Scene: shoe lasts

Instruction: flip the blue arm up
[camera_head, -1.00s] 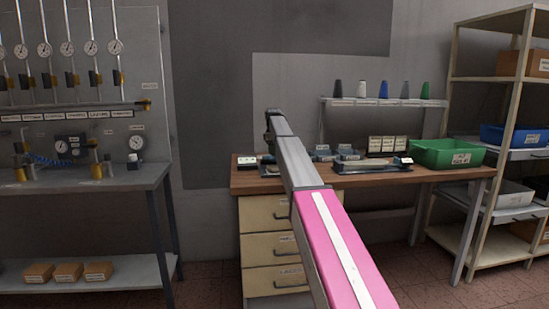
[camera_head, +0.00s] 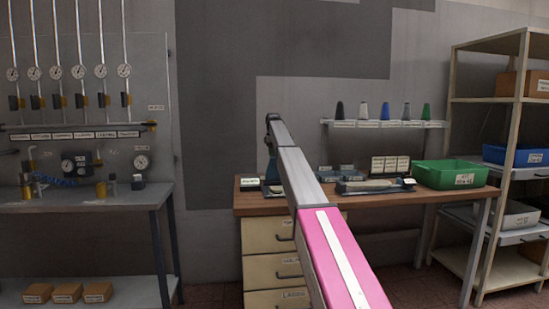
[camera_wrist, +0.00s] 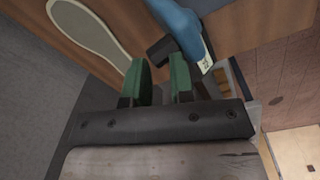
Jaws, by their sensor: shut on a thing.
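The blue arm (camera_wrist: 178,22) shows at the top of the wrist view, running down to the right with a white tag near its lower end. A black bar (camera_wrist: 160,48) lies against it, just beyond my fingertips. My gripper (camera_wrist: 162,65) has two green fingers with a narrow gap between them. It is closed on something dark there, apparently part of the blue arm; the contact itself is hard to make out. In the head view my arm hides most of the gripper, which is at the left end of the wooden bench (camera_head: 420,197).
On the bench stand a small labelled box (camera_head: 249,183), a grey device (camera_head: 375,187) and a green bin (camera_head: 450,174). A shelf with several coloured cones (camera_head: 385,111) is behind. A metal rack (camera_head: 490,120) is at right.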

